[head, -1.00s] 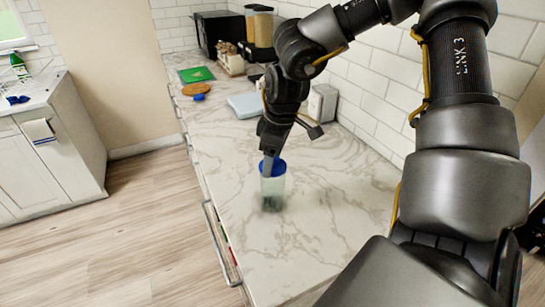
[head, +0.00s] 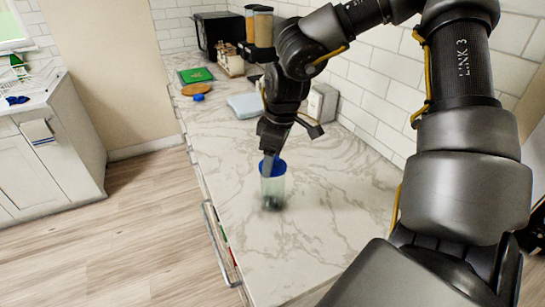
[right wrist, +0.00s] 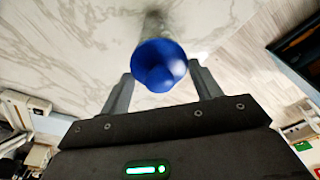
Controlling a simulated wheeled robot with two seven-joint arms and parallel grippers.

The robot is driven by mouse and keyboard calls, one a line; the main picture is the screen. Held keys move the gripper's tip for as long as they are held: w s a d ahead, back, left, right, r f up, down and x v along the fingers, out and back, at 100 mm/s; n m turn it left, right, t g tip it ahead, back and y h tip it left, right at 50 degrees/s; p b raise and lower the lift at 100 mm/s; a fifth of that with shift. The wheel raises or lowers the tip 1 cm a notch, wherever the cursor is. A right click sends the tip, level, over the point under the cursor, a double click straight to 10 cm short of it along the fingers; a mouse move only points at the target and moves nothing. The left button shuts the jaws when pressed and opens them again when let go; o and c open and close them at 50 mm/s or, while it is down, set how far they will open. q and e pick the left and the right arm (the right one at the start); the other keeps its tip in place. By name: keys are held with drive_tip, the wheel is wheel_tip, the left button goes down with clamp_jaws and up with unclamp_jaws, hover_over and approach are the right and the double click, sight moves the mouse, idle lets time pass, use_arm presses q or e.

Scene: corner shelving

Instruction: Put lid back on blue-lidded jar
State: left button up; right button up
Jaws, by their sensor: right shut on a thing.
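The translucent jar (head: 273,190) stands upright on the marble counter, with some dark contents low inside. The blue lid (head: 278,166) is at the jar's mouth; I cannot tell whether it is fully seated. My right gripper (head: 268,163) reaches down from above and is shut on the blue lid, one finger hiding part of it. In the right wrist view the lid (right wrist: 158,62) sits between the two fingertips (right wrist: 160,75), with the jar (right wrist: 155,24) partly hidden behind it. My left gripper is out of view.
The marble counter (head: 300,235) is clear around the jar. Farther back are a light blue flat item (head: 244,105), a small blue object (head: 198,97), a round brown board (head: 196,88) and a green item (head: 195,75).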

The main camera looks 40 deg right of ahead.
drive_tip(key=shift+b, duration=0.45)
idle(0.6)
drive_tip(key=o, duration=1.3)
drive_tip(key=shift+r+p, duration=1.75)
drive_tip(key=shift+r, duration=1.75)
clamp_jaws()
